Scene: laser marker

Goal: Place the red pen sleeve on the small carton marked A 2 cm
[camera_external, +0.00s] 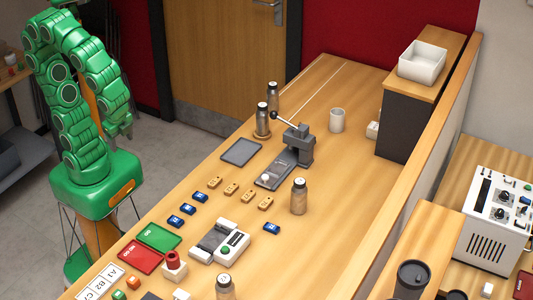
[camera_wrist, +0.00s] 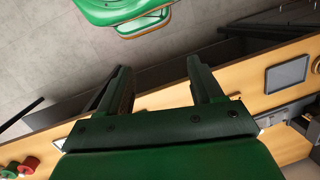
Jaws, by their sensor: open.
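My gripper (camera_wrist: 158,82) is open and empty, pointing down over the floor beside the bench. In the external view its end (camera_external: 124,132) hangs left of the bench. A short red cylinder (camera_external: 172,259) stands on a white block near the front edge; it may be the red pen sleeve. A red round piece (camera_wrist: 31,163) and a green one lie at the lower left of the wrist view; I cannot tell whether the red one is the same cylinder. Small tan blocks (camera_external: 231,189) and blue blocks (camera_external: 188,208) sit in rows. No marking A is readable on any carton.
A red mat (camera_external: 139,257) and green mat (camera_external: 159,237) lie near the bench's front edge. A white device (camera_external: 219,242), a lever press (camera_external: 299,145), bottles (camera_external: 299,197) and a grey tray (camera_external: 241,152) stand on the bench. The bench's right middle is clear.

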